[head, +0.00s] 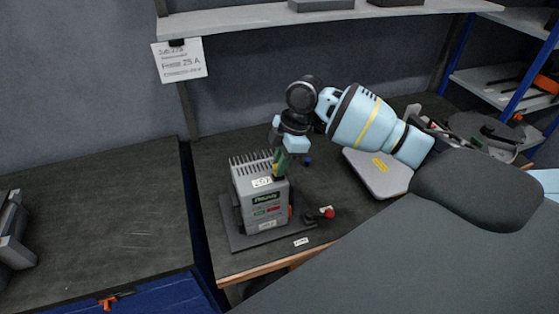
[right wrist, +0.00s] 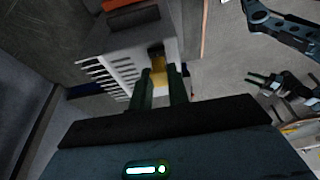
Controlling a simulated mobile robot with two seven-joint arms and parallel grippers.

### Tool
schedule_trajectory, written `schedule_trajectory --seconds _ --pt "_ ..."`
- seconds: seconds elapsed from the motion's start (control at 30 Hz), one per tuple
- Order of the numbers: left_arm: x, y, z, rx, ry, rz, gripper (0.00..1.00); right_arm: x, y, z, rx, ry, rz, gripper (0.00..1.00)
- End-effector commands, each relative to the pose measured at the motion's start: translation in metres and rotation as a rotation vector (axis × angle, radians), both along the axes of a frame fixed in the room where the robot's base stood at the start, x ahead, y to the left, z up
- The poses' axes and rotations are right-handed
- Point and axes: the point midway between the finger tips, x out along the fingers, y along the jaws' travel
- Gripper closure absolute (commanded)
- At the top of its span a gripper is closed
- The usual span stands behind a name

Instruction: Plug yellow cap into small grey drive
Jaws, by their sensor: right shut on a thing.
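The small grey drive (head: 262,200) stands upright on a dark base plate on the bench, with fins along its top. My right gripper (head: 280,163) comes down from above, its green fingers at the drive's top right edge. In the right wrist view, the gripper (right wrist: 161,88) is shut on the yellow cap (right wrist: 159,76), which sits between the fingers. The cap's far end is at a dark opening in the drive (right wrist: 147,36); I cannot tell how deep it sits. A dark gripper with greenish fingers, apparently my left (right wrist: 262,82), shows small at the right wrist view's right edge.
A red-tipped part (head: 329,213) lies close to the drive's right side. A grey box with a yellow label (head: 372,178) lies behind to the right. A shelf (head: 250,20) overhangs the bench, with a paper sign (head: 180,61) hanging left. The bench left of the gap is mostly clear.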

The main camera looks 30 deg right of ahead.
Motion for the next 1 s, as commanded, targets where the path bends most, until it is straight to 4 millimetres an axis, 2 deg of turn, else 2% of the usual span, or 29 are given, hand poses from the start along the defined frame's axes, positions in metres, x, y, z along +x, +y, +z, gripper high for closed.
schedule_trajectory --seconds 0.37,0.4,0.57,0.93,1.0 --pt "-0.0018 -0.0009 -0.0021 -0.003 0.006 0.003 0.64 0.0000 0.0001 -0.0069 0.000 0.000 0.000 1.00" --pt "-0.0016 -0.0014 -0.0019 -0.004 0.005 0.004 0.64 0.0001 0.0001 -0.0066 0.000 0.000 0.000 0.79" --pt "-0.0012 -0.0031 -0.0016 -0.009 0.005 0.009 0.64 0.0002 0.0000 -0.0063 0.000 -0.001 0.000 0.58" --pt "-0.0012 -0.0032 -0.0016 -0.009 0.005 0.009 0.64 0.0002 0.0000 -0.0062 0.000 -0.001 0.000 0.58" --pt "-0.0029 -0.0018 -0.0041 -0.005 0.010 0.007 0.64 0.0004 -0.0027 0.0022 0.000 -0.004 -0.001 0.58"
